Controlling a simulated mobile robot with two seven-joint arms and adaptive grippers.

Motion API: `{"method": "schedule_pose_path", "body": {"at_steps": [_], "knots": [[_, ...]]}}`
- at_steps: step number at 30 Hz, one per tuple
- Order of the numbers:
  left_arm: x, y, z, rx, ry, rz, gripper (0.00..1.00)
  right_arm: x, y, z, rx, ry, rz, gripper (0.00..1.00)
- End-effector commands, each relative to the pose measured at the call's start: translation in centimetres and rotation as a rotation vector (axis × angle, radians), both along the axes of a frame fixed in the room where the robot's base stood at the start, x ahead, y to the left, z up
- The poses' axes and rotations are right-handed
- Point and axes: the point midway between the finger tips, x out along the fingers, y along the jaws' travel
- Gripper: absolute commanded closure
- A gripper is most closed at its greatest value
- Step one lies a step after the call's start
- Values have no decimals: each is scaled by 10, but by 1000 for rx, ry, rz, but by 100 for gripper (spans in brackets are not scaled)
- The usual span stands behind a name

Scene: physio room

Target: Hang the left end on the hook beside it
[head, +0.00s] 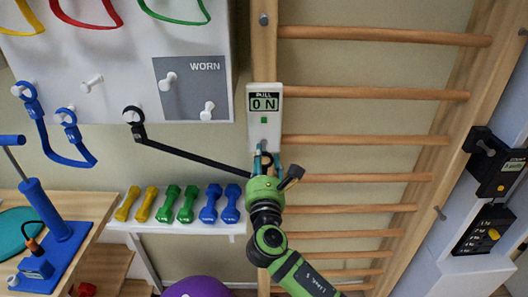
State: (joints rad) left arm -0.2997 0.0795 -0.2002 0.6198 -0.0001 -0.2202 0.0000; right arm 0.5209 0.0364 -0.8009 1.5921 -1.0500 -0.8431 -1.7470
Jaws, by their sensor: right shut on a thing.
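A black band (190,155) runs slantwise from the white board (120,60) at the left to my right gripper. Its left end, a black loop (133,114), is at a white peg on the board's lower edge and appears to hang on it. My right gripper (265,163) is shut on the band's right end, just below the white pull gauge (265,104) reading 0 N. The fingers partly hide this end, so I cannot tell whether it touches the gauge's hook. An empty white peg (92,82) is up and left of the black loop. My left gripper is not in view.
A blue band (60,148) hangs from two pegs at the left. The grey WORN panel (194,88) has two bare pegs. Coloured dumbbells (180,204) stand on a white shelf below. Wooden wall bars (360,140) fill the right. A purple ball (197,288) is at the bottom.

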Motion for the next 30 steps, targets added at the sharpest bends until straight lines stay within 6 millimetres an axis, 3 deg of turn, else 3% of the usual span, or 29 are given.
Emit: {"method": "schedule_pose_path", "body": {"at_steps": [30], "knots": [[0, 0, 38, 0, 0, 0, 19, -80, 0, 1, 0, 1, 0, 100]]}}
